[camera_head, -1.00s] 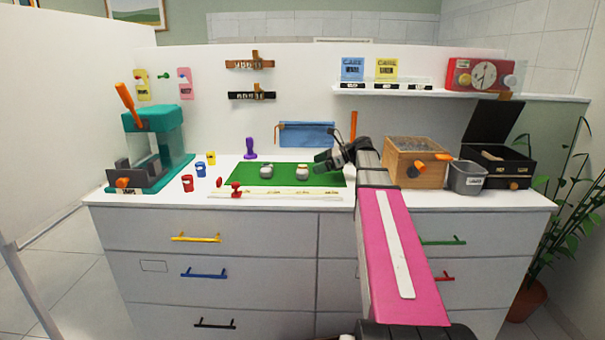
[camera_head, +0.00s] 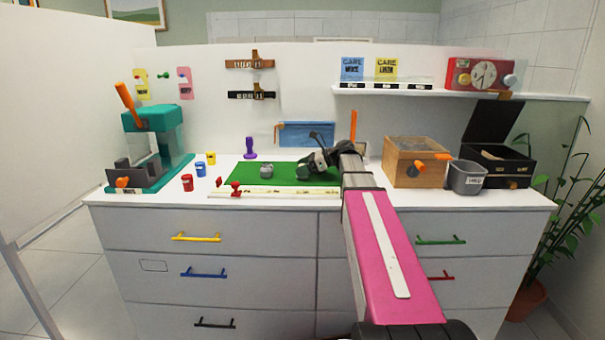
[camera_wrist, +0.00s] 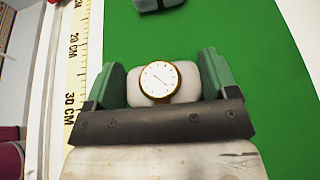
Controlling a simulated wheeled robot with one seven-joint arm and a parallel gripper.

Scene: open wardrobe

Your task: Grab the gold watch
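The gold watch (camera_wrist: 159,80) has a white face and sits on a pale cushion (camera_wrist: 185,78) on the green mat (camera_wrist: 255,120). My gripper (camera_wrist: 160,82) is lowered around the cushion, one green finger on each side. The fingers look open; whether they touch the cushion is hard to tell. In the head view my gripper (camera_head: 304,170) is over the right watch spot and mostly hides it. A second watch on a grey cushion (camera_head: 266,171) stands to the left on the mat.
A ruler (camera_head: 290,192) lies along the mat's front edge. Small coloured cups (camera_head: 200,169) and a teal press (camera_head: 153,140) stand left. A wooden box (camera_head: 405,165), a grey bin (camera_head: 466,178) and an open black box (camera_head: 497,165) stand right.

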